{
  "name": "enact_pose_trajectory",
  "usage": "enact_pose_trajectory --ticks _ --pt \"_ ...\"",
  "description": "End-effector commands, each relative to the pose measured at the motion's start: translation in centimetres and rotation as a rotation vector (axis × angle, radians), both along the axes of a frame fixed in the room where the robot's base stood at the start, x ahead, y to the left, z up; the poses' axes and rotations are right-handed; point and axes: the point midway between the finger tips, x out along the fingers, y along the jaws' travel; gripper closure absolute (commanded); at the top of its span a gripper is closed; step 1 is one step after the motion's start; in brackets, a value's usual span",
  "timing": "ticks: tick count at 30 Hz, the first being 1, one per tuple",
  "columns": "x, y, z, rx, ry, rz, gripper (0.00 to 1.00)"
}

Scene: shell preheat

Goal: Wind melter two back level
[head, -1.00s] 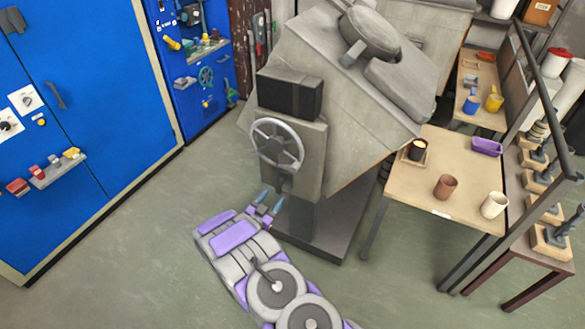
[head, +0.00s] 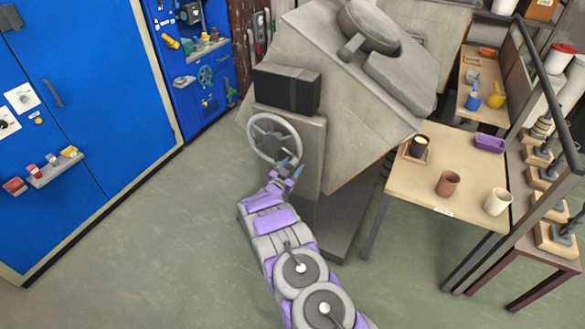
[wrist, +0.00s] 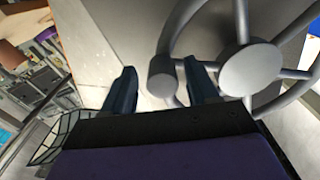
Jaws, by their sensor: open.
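The large grey melter (head: 365,120) is tilted on its stand in the head view. Its grey spoked handwheel (head: 252,138) is on the front of the stand, below a black box (head: 287,88). My gripper (head: 287,169) is at the wheel's lower right, with its two dark blue fingers apart. In the wrist view, my open gripper (wrist: 160,85) has the wheel's knob (wrist: 163,73) just beyond and between its fingertips. The wheel's hub (wrist: 250,70) is to the right. I cannot tell whether a finger touches the wheel.
A wooden table (head: 420,185) with a brown cup (head: 447,183), a white cup (head: 497,201) and a purple tray (head: 489,143) stands to the right. Blue cabinets (head: 85,90) line the left. The floor between them and my arm is clear.

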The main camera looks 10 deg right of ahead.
Motion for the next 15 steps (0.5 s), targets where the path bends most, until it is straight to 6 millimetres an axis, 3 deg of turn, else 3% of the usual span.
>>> enact_pose_trajectory --ticks 13,15 --pt "0.7 -0.41 -0.09 -0.001 0.002 0.002 0.42" --pt "0.7 -0.47 -0.1 -0.001 0.003 0.001 0.48"
